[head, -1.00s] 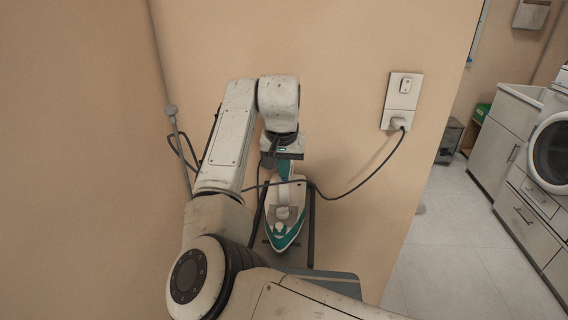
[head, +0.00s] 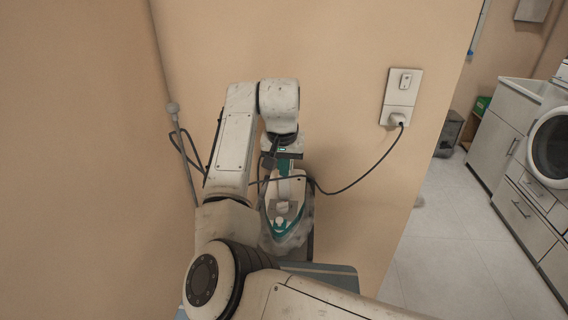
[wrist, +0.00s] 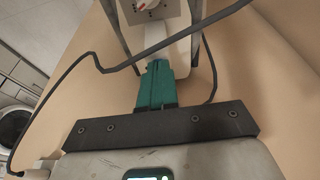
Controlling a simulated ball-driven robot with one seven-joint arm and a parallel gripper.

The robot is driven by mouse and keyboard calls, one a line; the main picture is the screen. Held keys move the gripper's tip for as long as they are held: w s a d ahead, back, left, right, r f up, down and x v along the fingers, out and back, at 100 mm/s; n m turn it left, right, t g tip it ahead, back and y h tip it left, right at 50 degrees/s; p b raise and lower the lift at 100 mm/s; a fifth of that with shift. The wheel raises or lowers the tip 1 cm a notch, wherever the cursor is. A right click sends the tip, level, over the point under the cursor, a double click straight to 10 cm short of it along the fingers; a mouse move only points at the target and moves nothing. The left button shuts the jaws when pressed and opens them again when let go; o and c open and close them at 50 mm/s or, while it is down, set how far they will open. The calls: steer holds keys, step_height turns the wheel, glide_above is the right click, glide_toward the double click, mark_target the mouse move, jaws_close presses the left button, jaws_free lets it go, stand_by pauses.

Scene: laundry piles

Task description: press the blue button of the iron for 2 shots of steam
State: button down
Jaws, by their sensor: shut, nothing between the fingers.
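The iron (head: 290,188), white with teal trim, stands on a board near the wall, its pointed end toward me. A grey haze like steam hangs around its lower part. My gripper (head: 284,169) reaches down to the far end of the iron from above. In the wrist view, the teal fingers of my gripper (wrist: 157,68) are together, with their tips against or just in front of the white iron body (wrist: 180,57). The blue button cannot be made out; the fingers may hide it. A grey plate with a red and white knob (wrist: 150,6) shows on the iron.
A dark cord crosses in front of the iron to a wall socket (head: 397,117).

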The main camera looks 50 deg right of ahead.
step_height(320, 180, up, 4)
steer(key=p, duration=0.3)
steer(key=b+v, duration=0.1)
steer(key=v, duration=0.9)
steer(key=shift+w+b, duration=0.15)
steer(key=shift+b, duration=1)
steer(key=shift+r+b, duration=0.35)
steer(key=shift+b, duration=0.15)
steer(key=x, duration=0.8)
steer(key=p+x, duration=0.1)
steer(key=x, duration=0.3)
steer(key=shift+s+a+f, duration=0.25)
steer(key=shift+s+f, duration=0.1)
steer(key=shift+f, duration=0.65)
